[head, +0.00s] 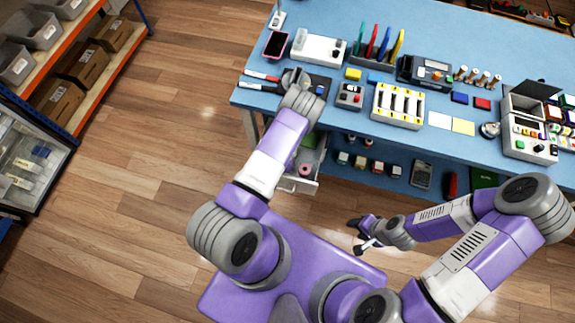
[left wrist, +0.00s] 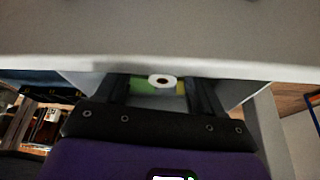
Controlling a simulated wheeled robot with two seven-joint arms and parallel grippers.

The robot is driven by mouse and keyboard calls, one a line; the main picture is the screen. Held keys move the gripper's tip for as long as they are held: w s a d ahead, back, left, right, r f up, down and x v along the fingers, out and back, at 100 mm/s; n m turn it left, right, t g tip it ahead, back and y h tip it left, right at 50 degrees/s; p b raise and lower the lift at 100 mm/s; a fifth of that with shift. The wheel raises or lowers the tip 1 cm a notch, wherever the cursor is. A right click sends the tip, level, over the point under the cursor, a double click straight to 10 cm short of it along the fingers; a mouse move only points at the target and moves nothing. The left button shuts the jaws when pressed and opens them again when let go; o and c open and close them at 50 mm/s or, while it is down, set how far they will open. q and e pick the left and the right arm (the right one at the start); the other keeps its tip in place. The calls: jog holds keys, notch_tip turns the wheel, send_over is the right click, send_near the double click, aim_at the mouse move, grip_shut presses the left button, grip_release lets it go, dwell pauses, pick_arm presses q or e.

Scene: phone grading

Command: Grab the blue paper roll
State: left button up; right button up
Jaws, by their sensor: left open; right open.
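I cannot make out a clearly blue paper roll in either view. A paper roll (left wrist: 162,80) with a white end and a dark core hole shows between the fingers of my left gripper (left wrist: 160,92) in the left wrist view; its side colour is unclear. Green and yellow-green surfaces flank it. The left gripper is open, and I cannot tell its distance to the roll. In the head view, a pulled-out drawer (head: 314,186) under the table holds a pink roll (head: 305,170) and something green (head: 309,140). My right gripper (head: 362,234) is open and empty, in front of the table.
Small boxes sit on the shelf below. A rack with bins (head: 43,30) stands at left. Wooden floor is free between.

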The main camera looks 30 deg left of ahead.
pick_arm(q)
jog(key=b+x, duration=0.1)
jog(key=x, duration=0.4)
jog(key=shift+s+a+f+b, duration=0.1)
jog(key=shift+f+b, duration=0.2)
jog(key=shift+r, duration=0.1)
jog(key=c, duration=0.8)
